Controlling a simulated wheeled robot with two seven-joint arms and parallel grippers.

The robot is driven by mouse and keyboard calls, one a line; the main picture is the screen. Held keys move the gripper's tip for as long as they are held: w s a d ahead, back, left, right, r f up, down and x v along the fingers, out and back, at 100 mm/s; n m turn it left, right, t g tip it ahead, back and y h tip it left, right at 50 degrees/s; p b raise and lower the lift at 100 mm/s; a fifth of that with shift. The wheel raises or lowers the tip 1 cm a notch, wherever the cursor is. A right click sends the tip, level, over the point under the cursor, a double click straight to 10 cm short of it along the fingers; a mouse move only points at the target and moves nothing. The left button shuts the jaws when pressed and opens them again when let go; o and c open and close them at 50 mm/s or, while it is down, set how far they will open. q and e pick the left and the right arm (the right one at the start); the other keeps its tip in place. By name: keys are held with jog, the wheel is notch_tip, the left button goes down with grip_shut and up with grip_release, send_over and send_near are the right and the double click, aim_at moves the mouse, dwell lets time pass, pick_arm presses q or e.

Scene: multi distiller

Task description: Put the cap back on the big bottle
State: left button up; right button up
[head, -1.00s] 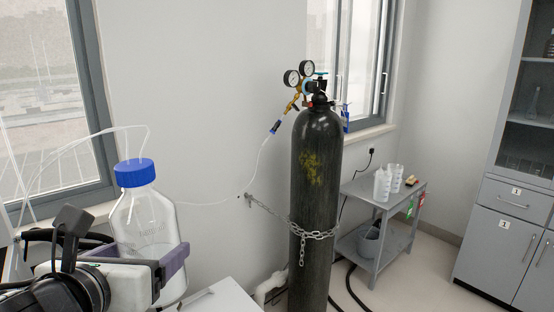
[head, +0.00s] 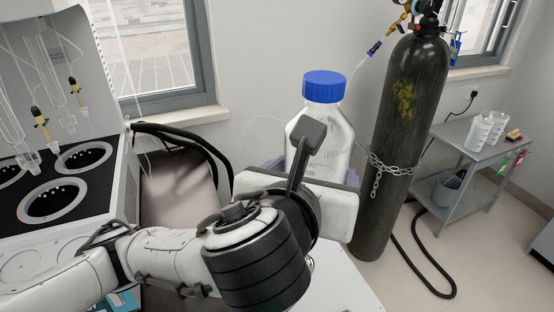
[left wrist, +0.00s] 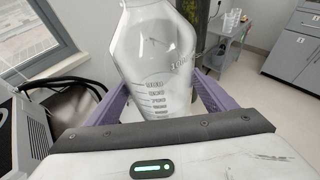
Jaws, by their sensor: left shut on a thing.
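The big clear bottle (head: 340,140) stands upright in the head view, right of centre, with the blue cap (head: 324,86) on its neck. Thin clear tubing shows near the cap. My left gripper (head: 312,166) is shut on the bottle's body; its hand hides the lower part. In the left wrist view, the purple fingers (left wrist: 160,98) lie on both sides of the bottle (left wrist: 155,50), which carries printed volume marks. The cap is outside that view. My right gripper is not in view.
A black gas cylinder (head: 400,130) with a chain (head: 390,168) stands close to the right of the bottle. The distiller (head: 105,205), with round black-topped heating wells and glassware, is at the left. A grey cart (head: 468,150) stands farther right. Black hoses (head: 185,133) run behind my left arm.

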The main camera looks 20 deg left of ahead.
pick_arm(q)
jog(key=s+d, duration=0.1)
jog(key=d, duration=0.6)
jog(key=shift+s+d+r, duration=0.15)
jog(key=shift+s+d, duration=0.05)
jog(key=shift+s, duration=0.05)
jog(key=shift+f, duration=0.2)
jog(key=shift+c, duration=0.2)
jog(key=shift+r, duration=0.15)
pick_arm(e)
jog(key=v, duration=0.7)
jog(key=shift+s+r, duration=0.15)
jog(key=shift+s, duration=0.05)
